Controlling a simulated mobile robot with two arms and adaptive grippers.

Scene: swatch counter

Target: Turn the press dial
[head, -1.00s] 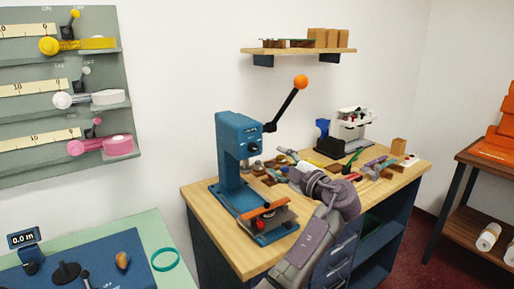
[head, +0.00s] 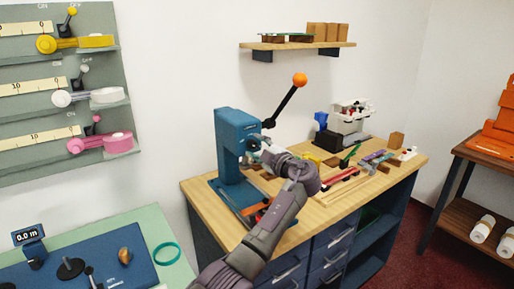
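The blue press (head: 232,139) stands upright on the wooden workbench, with a black lever ending in an orange ball (head: 299,80) raised to the right. My arm also covers much of the press's lower plate and orange bar (head: 254,209). My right gripper is not in view.
The workbench (head: 213,231) holds scattered tools and small blocks right of the press, and a white caddy (head: 350,119) at the back. A wall shelf (head: 297,45) hangs above. A green-edged table (head: 158,226) is at lower left.

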